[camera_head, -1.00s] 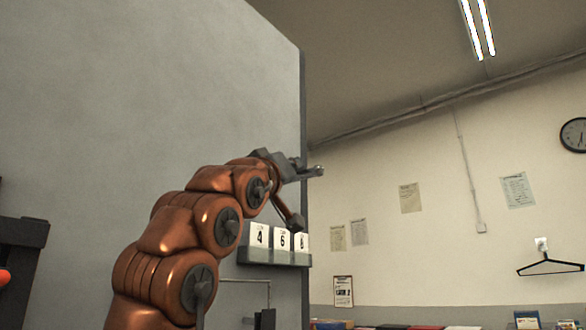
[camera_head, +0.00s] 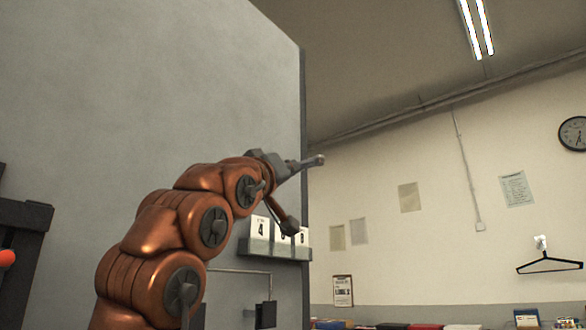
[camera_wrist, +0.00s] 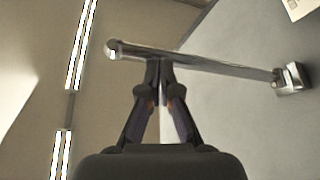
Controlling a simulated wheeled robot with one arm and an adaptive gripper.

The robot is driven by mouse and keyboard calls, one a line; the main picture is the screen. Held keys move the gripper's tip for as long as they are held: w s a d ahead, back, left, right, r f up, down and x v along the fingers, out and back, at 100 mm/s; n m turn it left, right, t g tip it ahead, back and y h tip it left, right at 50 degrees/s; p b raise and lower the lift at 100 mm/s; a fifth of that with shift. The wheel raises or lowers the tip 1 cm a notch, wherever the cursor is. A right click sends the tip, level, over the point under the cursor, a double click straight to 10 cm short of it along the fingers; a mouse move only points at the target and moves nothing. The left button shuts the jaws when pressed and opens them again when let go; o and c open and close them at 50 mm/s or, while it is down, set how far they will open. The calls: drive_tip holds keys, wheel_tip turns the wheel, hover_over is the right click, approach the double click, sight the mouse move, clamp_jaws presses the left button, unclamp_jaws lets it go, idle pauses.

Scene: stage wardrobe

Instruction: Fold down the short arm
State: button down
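The short arm (camera_wrist: 220,66) is a slim metal bar with a rounded free end. In the wrist view it runs from that end at the left, slanting slightly down to a small wall bracket (camera_wrist: 292,78) at the right. My gripper (camera_wrist: 160,64) has its two fingers drawn together, with the tips at the bar's near edge close to its free end. I cannot tell whether they touch it. In the head view the bar's end (camera_head: 316,160) sticks out past the panel edge, beyond my gripper (camera_head: 290,167); its bracket is hidden there.
A large grey panel (camera_head: 150,90) stands behind my arm. A ledge with number cards (camera_head: 260,228) is on it, below my gripper. A thin rod with a dark block (camera_head: 266,314) is lower down. A black hanger (camera_head: 548,264) hangs on the far wall. The space right of the panel is open.

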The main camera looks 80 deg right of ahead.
drive_tip(key=w+r+b+v, duration=0.1)
drive_tip(key=b+v, duration=0.2)
drive_tip(key=v, duration=0.4)
drive_tip(key=shift+w+a, duration=0.35)
drive_tip(key=shift+a, duration=0.1)
drive_tip(key=shift+f+h, duration=0.1)
drive_tip(key=shift+h, duration=0.2)
